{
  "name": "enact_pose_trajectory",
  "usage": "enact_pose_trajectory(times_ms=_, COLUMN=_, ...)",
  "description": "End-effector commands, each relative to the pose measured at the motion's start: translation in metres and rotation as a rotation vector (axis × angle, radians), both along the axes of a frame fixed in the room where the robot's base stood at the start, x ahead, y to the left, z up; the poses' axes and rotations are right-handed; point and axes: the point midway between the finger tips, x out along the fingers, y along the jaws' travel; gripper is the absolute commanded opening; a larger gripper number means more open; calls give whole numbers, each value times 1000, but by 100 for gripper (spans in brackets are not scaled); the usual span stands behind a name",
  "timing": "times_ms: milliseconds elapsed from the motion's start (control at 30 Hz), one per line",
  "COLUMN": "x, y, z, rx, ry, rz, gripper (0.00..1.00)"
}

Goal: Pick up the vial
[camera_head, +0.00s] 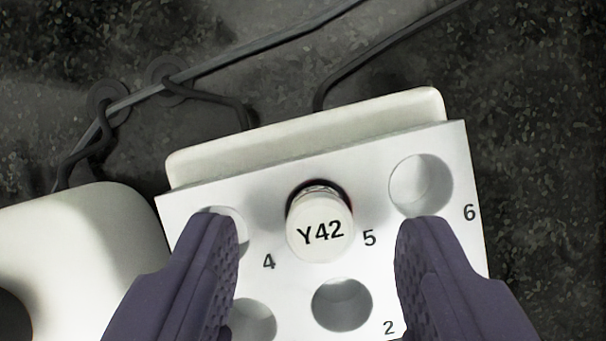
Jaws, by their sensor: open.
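A vial (320,232) with a white cap marked "Y42" stands in the hole by the number 5 of a white rack (290,270). Only its cap and a bit of its neck show; its body is hidden in the hole. My gripper (318,230) is open, with one dark purple finger on each side of the vial. Both fingers are apart from the cap, with clear gaps at left and right. The left finger covers part of the hole by the number 4.
The other holes in view, such as the one by 6 (420,185) and the one by 2 (342,304), look empty. A white block (310,135) lies behind the rack. A rounded white object (70,250) is at left. Dark cables (230,60) cross the speckled dark surface.

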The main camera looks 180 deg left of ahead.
Motion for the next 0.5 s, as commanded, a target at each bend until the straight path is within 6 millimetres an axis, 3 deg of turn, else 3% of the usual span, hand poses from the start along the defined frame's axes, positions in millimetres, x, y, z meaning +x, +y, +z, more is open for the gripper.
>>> enact_pose_trajectory(times_ms=100, x=7, y=0, z=-16, rx=1, ry=-1, rz=-1, gripper=52)
enact_pose_trajectory(times_ms=300, x=8, y=0, z=-15, rx=1, ry=-2, rz=-1, gripper=52)
enact_pose_trajectory(times_ms=367, x=8, y=0, z=-15, rx=1, ry=-2, rz=-1, gripper=41)
enact_pose_trajectory(times_ms=500, x=7, y=0, z=-15, rx=1, ry=-2, rz=-1, gripper=9)
